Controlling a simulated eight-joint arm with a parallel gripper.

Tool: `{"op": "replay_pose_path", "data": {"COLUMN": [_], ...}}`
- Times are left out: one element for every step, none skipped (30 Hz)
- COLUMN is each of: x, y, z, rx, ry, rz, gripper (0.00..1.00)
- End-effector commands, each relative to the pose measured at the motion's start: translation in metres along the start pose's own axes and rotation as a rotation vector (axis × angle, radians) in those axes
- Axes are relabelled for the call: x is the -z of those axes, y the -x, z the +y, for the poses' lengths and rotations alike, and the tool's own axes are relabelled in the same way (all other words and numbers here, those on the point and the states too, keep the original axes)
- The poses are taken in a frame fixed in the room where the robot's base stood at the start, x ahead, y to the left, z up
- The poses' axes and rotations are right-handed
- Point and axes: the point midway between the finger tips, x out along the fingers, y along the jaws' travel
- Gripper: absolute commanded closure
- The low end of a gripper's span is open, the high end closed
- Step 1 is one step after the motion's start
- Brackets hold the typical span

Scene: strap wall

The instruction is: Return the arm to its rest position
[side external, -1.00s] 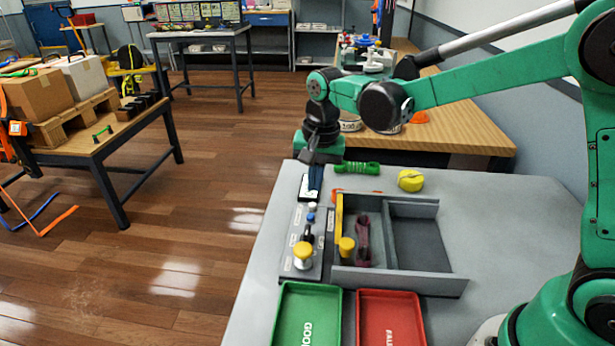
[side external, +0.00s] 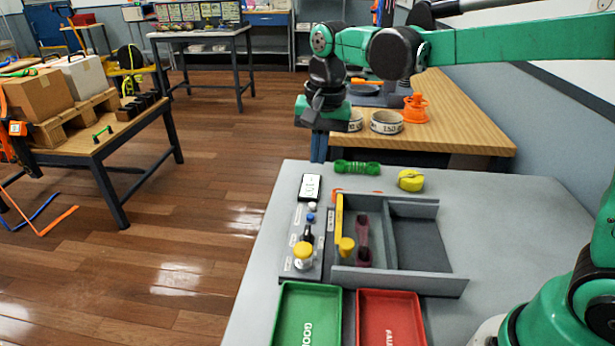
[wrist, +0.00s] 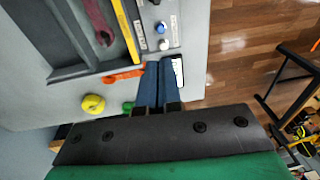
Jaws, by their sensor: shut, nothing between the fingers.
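My gripper (side external: 319,148) is raised above the far left part of the grey table (side external: 500,225), pointing down. Its blue fingers (wrist: 158,84) are together and empty in the wrist view. In the wrist view the fingers partly hide the display (wrist: 179,70).
A grey divided tray (side external: 400,277) holds a dark red part (side external: 362,240). A green part (side external: 357,168) and yellow roll (side external: 411,181) lie behind it. Green (side external: 306,318) and red (side external: 391,320) trays stand in front. A wooden bench (side external: 470,125) is beyond.

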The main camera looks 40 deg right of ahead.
Motion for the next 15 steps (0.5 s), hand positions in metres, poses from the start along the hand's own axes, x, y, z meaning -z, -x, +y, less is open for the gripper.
{"op": "replay_pose_path", "data": {"x": [0.0, 0.0, 0.0, -0.001, -0.002, -0.003, -0.005, -0.007, -0.011, -0.014, -0.017, -0.022, -0.026, -0.03, -0.035], "y": [0.0, 0.0, 0.0, 0.001, 0.002, 0.004, 0.006, 0.009, 0.011, 0.014, 0.016, 0.018, 0.019, 0.019, 0.019], "z": [0.0, 0.0, 0.001, 0.002, 0.003, 0.006, 0.009, 0.013, 0.019, 0.024, 0.029, 0.037, 0.043, 0.048, 0.056], "rx": [0.0, 0.0, 0.002, 0.005, 0.01, 0.02, 0.029, 0.042, 0.059, 0.074, 0.09, 0.11, 0.125, 0.138, 0.153], "ry": [0.0, 0.001, 0.004, 0.011, 0.02, 0.04, 0.06, 0.086, 0.127, 0.163, 0.203, 0.259, 0.302, 0.345, 0.401], "rz": [0.0, 0.0, 0.002, 0.005, 0.009, 0.019, 0.028, 0.041, 0.061, 0.079, 0.101, 0.132, 0.157, 0.184, 0.219], "gripper": [1.0, 1.0, 1.0, 1.0, 1.0, 1.0, 1.0, 1.0, 1.0, 1.0, 1.0, 1.0, 1.0, 1.0, 1.0]}}
